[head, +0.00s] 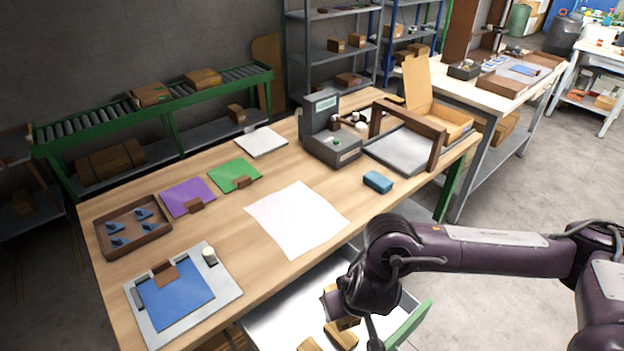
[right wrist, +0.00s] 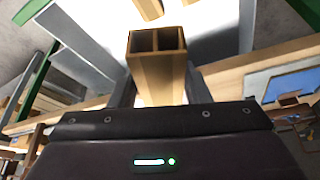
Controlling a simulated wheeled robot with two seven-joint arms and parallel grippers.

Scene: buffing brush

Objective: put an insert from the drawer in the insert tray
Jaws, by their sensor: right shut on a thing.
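The open drawer (head: 290,308) under the table's front edge holds several tan inserts (head: 341,335). My right gripper (right wrist: 158,88) is shut on a tan insert (right wrist: 157,68) with two open cells at its end, one finger on each side. In the head view my right arm reaches over the drawer and its wrist hides most of the gripper. A brown tray (head: 155,236) with several small blue pieces stands at the table's left. A grey tray with a brown frame (head: 398,150) stands at the back right. I cannot tell which is the insert tray. My left gripper is not in view.
On the table (head: 215,225) lie a white sheet (head: 298,218), purple and green pads, a blue block (head: 378,182) and a grey fixture with a blue plate (head: 178,302). A grey device (head: 330,140) and an open box (head: 448,122) stand at the back.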

